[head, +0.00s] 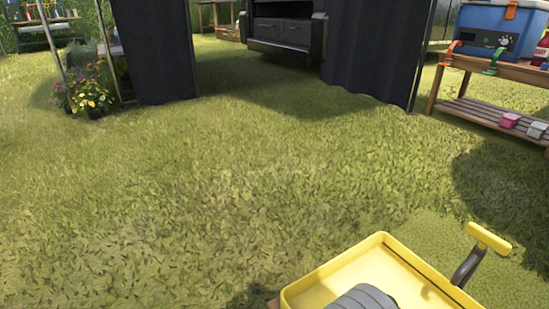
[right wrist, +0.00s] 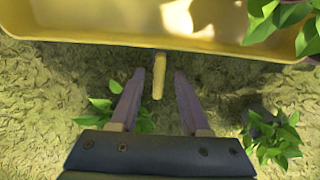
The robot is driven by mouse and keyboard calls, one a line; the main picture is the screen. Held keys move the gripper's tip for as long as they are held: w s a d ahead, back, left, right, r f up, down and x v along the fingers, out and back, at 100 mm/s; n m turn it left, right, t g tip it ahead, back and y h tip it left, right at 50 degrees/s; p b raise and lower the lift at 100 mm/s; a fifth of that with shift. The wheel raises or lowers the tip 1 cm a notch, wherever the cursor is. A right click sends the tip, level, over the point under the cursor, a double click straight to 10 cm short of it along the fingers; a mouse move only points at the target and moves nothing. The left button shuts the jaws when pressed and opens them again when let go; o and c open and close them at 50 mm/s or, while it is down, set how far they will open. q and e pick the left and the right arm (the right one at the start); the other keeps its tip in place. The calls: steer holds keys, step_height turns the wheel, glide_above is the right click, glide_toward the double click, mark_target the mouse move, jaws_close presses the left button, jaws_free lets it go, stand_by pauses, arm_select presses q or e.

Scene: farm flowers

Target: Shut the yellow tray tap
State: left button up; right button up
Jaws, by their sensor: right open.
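In the right wrist view the yellow tray (right wrist: 190,42) crosses the top of the picture, with its wall toward me. Its tap has a short yellow handle (right wrist: 159,76) on a dark stub below the rim. My right gripper (right wrist: 157,84) is open, with one finger on each side of the handle in the picture. Gaps show on both sides; I cannot tell the depth between fingers and handle. My left gripper is not in view. Neither gripper shows in the head view.
In the head view a yellow open box (head: 322,279) with a T-shaped handle (head: 488,238) shows; I cannot tell if it is the same tray. A wooden bench (head: 500,70) bears a blue cooler (head: 497,28). Flowers (head: 92,92) stand left. The middle grass is clear.

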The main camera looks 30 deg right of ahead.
steer(key=shift+r, duration=0.1)
steer(key=shift+c, duration=0.4)
jaws_close()
